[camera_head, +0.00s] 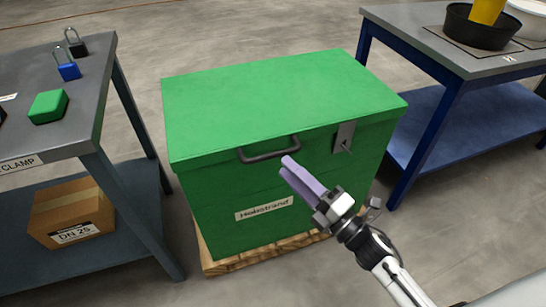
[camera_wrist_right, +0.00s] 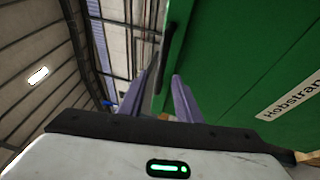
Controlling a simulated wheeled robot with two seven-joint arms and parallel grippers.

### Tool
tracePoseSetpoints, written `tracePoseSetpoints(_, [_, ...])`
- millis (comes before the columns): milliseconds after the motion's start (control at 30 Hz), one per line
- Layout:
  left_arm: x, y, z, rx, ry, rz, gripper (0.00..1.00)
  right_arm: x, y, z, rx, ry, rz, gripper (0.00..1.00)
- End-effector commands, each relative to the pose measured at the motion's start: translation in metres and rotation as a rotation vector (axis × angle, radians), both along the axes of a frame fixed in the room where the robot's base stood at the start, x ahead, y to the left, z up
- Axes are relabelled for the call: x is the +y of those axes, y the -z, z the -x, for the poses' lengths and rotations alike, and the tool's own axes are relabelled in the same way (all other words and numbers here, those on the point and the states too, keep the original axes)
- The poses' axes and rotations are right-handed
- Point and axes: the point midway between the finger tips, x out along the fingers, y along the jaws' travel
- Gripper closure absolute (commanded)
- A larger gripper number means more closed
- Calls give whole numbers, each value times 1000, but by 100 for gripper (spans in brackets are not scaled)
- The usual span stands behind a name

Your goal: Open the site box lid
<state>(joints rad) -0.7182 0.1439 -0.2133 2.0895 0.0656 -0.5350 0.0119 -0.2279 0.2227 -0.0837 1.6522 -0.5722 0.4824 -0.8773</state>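The green site box (camera_head: 290,190) stands on a wooden pallet, and its lid (camera_head: 270,95) is shut. A dark handle (camera_head: 262,155) is on the front of the lid, and a metal hasp (camera_head: 344,138) is to its right. My right gripper (camera_head: 289,167) is in front of the box, with its purple fingertips just below the right end of the handle. In the right wrist view the two fingers (camera_wrist_right: 161,78) stand apart with nothing between them, and the dark handle (camera_wrist_right: 168,42) lies beyond the tips. Whether a fingertip touches the box is unclear. My left gripper is out of view.
A grey table (camera_head: 85,130) at left holds padlocks (camera_head: 67,68) and a green block (camera_head: 48,106); a cardboard box (camera_head: 70,212) is on its lower shelf. A blue-framed bench (camera_head: 415,75) at right carries a black pan (camera_head: 475,28). The pallet (camera_head: 255,260) sticks out at the front.

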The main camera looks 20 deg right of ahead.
Motion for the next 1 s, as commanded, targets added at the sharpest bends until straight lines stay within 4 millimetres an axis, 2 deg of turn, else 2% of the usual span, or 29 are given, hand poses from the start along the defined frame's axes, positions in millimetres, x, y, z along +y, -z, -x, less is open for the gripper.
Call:
tracePoseSetpoints(100, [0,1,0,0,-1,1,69,10,-5,-22,-2,-1,-3,69])
tracePoseSetpoints(300, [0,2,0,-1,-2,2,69,22,-9,-48,1,0,-3,69])
tracePoseSetpoints(467, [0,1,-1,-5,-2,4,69,26,-11,-57,3,1,-4,69])
tracePoseSetpoints(733, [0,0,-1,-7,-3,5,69,27,-11,-58,4,1,-4,69])
tracePoseSetpoints(933, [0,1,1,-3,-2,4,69,27,-11,-58,4,1,-4,100])
tracePoseSetpoints(1000, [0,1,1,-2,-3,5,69,27,-11,-58,4,1,-4,100])
